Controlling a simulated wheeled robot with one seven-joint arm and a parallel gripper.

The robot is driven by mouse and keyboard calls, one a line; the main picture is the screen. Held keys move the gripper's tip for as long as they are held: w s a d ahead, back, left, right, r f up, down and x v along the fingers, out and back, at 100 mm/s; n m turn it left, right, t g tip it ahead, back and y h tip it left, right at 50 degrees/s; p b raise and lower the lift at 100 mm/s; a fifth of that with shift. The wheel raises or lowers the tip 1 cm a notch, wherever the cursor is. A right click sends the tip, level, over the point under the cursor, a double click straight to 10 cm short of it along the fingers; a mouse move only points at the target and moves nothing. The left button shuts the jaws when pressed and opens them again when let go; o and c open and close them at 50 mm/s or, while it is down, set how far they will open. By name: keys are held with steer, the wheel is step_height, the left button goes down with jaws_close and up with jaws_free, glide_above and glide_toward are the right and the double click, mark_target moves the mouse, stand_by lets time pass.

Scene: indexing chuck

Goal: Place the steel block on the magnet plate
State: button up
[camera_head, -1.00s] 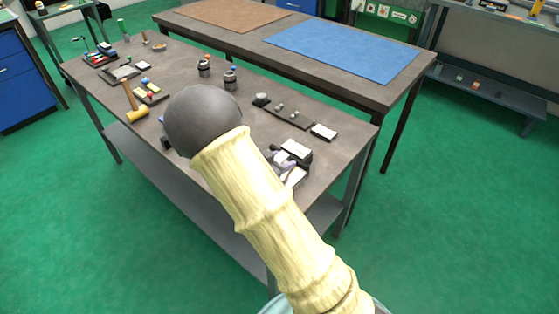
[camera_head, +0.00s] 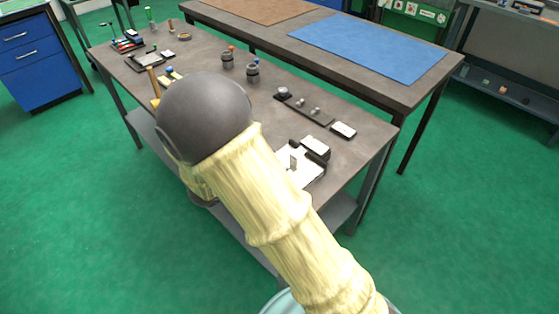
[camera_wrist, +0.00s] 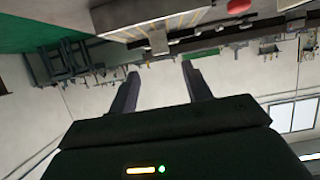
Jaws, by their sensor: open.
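A small grey upright block (camera_head: 293,162), apparently the steel block, stands on or against a pale flat plate (camera_head: 310,172) at the near right of the bench. I cannot tell for sure whether this plate is the magnet plate. In the wrist view a small grey block (camera_wrist: 158,41) shows beside a pale striped plate (camera_wrist: 165,22) at the top. My gripper (camera_wrist: 160,72) is open, with nothing between its two dark fingers and apart from the block. In the head view my arm hides the gripper.
A pale-topped block (camera_head: 315,147) is beside the plate. A dark strip with small knobs (camera_head: 305,108) and a white-topped pad (camera_head: 343,130) lie behind. Two dark cylinders (camera_head: 252,72) and a hammer (camera_head: 153,82) are farther left. A second bench with a blue mat (camera_head: 370,48) stands behind.

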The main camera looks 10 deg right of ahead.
stand_by(0.6)
steer(key=w+r+n+t+y, duration=0.15)
steer(key=w+n+y, duration=0.25)
steer(key=y, duration=0.4)
steer(key=s+d+n+g+y, duration=0.1)
steer(key=s+d+n+g, duration=0.2)
steer(key=s, duration=0.6)
steer(key=s+d+n+g+y, duration=0.2)
steer(key=s+d+n+g, duration=0.1)
steer(key=s, duration=0.6)
steer(key=d+r+g, duration=0.1)
steer(key=d, duration=0.1)
steer(key=shift+s+d+n, duration=0.3)
steer(key=shift+d+n, duration=0.1)
